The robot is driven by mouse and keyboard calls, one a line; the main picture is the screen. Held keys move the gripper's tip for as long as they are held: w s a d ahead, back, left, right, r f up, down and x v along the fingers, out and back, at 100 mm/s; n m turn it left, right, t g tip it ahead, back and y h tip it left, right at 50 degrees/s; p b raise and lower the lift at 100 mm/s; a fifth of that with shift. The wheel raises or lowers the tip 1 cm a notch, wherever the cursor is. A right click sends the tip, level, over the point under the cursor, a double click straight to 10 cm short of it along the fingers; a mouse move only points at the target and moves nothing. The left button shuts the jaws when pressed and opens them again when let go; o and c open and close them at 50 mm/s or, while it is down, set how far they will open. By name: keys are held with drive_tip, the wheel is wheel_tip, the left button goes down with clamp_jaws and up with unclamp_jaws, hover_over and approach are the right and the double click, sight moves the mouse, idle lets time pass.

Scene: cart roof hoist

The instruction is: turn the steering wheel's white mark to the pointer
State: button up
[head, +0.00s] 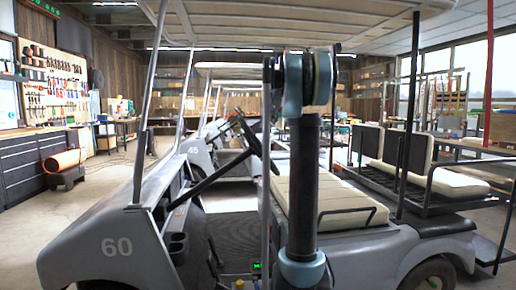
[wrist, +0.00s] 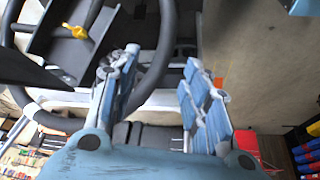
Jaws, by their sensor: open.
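My gripper (wrist: 162,60) is open, with blue fingers apart. The rim appears between the fingertips, crossing behind the left finger; I cannot tell how close it is. A small yellow piece (wrist: 75,31) shows inside the wheel; I cannot tell whether it is the pointer.
The cart's roof (head: 250,20) spans above, on thin posts. The front post (head: 150,105) and cream seat (head: 330,203) flank the wheel area. Another cart numbered 45 stands behind. Open floor lies left of the cart.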

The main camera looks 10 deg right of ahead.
sight(259, 144)
drive_tip(key=x, duration=1.1)
clamp_jaws()
